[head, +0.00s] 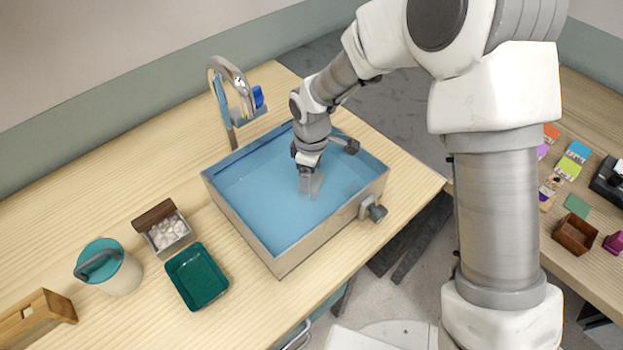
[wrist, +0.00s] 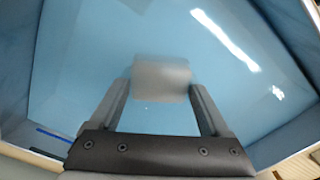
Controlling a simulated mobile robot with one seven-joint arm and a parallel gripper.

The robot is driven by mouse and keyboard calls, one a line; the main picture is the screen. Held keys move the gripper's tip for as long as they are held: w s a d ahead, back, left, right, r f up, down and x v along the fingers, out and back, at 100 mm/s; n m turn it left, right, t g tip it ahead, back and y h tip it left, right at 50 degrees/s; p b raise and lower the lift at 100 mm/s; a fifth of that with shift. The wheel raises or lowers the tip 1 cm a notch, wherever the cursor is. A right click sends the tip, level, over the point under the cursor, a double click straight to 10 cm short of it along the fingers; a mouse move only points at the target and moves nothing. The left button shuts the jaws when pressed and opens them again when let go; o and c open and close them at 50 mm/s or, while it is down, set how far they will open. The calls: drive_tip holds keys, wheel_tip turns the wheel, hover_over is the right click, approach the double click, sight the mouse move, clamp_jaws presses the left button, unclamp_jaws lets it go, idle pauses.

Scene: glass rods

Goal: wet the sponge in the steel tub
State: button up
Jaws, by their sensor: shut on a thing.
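The steel tub (head: 240,232) stands on the wooden counter and holds blue water (head: 262,205). My gripper (head: 311,183) reaches down into the tub near its middle right. In the wrist view my gripper (wrist: 160,92) is shut on a grey block-like thing, seemingly the sponge (wrist: 160,72). The sponge looks blurred and lies at or under the water surface; I cannot tell how deep. In the head view the gripper's fingertips and the sponge are hard to make out against the water.
A tap (head: 232,75) rises behind the tub, and a valve knob (head: 375,212) sticks out at its front right.

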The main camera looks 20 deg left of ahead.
drive_tip(key=shift+r+p, duration=3.2)
drive_tip(key=shift+r, duration=1.9)
drive_tip(key=shift+r, duration=0.1)
drive_tip(key=shift+r+p, duration=1.75)
drive_tip(key=shift+r, duration=0.65)
